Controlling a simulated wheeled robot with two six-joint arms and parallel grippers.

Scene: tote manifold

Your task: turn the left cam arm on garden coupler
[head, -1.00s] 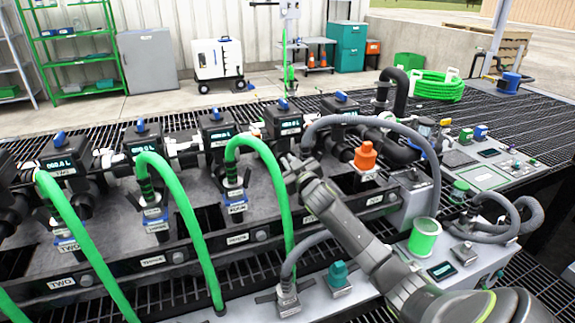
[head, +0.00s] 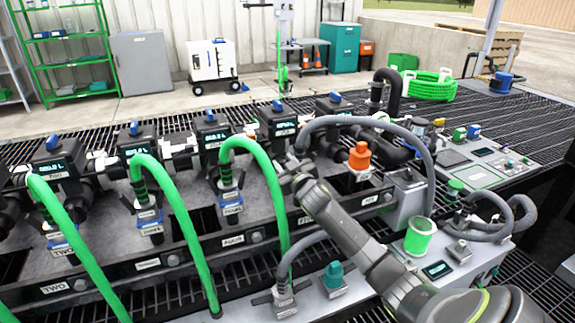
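A row of black couplers with green hoses runs along the manifold. One coupler (head: 230,202) with small side arms and a blue part stands left of my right gripper, under a green hose (head: 262,160). Another coupler (head: 149,215) is further left. The small labels are too blurred to tell which is the garden coupler, and its left cam arm cannot be made out. My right gripper (head: 287,172) is beside the rightmost green hose, near the valve bodies. Its fingers are small and dark, so whether they are open or touch anything is unclear. My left gripper is out of view.
An orange cap (head: 361,155) stands right of my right gripper. A thick grey hose (head: 432,165) arches over that side. A green cup (head: 420,235) and a teal knob (head: 334,275) sit on the front panel. Black grating lies behind the manifold.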

